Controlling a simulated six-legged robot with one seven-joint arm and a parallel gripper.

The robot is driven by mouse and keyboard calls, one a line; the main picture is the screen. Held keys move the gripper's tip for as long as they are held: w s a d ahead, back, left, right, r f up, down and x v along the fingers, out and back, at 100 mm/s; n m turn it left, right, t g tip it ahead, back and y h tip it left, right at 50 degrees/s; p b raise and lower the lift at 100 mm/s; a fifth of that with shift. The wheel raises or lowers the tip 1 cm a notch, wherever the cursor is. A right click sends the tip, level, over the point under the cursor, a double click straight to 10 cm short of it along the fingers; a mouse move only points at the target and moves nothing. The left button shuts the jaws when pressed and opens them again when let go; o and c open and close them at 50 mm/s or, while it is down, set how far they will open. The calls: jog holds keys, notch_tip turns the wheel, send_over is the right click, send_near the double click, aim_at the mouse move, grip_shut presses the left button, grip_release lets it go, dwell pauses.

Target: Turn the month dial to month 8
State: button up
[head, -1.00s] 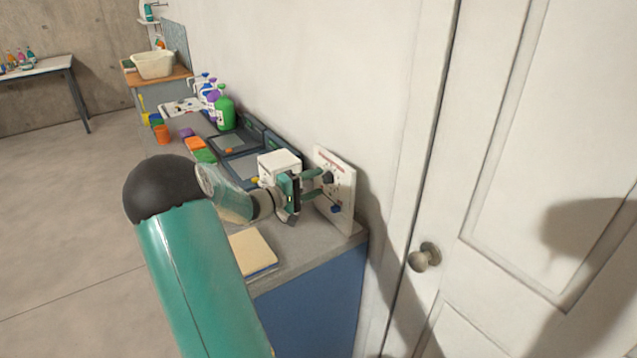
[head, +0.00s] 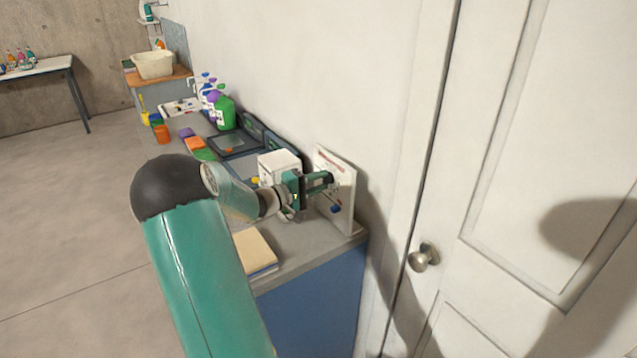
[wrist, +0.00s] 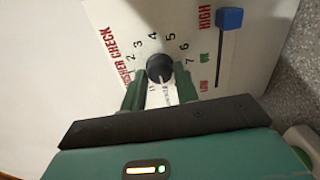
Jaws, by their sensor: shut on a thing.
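The month dial is a round black knob (wrist: 160,68) on a white panel (wrist: 110,25), with numbers around it; 2 to 7 are readable in the wrist view. A pale line shows just below the knob; I cannot tell surely which number it points at. My gripper (wrist: 161,82) has its two green fingers on either side of the knob, shut on it. In the head view my gripper (head: 325,182) reaches the upright panel (head: 345,210) from the left and hides the knob. The numbers beneath the fingers are partly hidden.
A blue slider (wrist: 230,18) marked HIGH, OK and LOW sits beside the dial. A white box (head: 279,164) stands close behind my gripper. A notebook (head: 254,251) lies on the counter. Bottles (head: 224,113) stand farther back. A door with a knob (head: 423,257) is at right.

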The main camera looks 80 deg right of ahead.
jog(key=n, duration=0.5)
jog(key=shift+n, duration=0.3)
jog(key=n, duration=0.5)
jog(key=shift+n, duration=0.4)
jog(key=o, duration=1)
jog(key=v, duration=1.3)
jog(key=shift+w+a, duration=0.3)
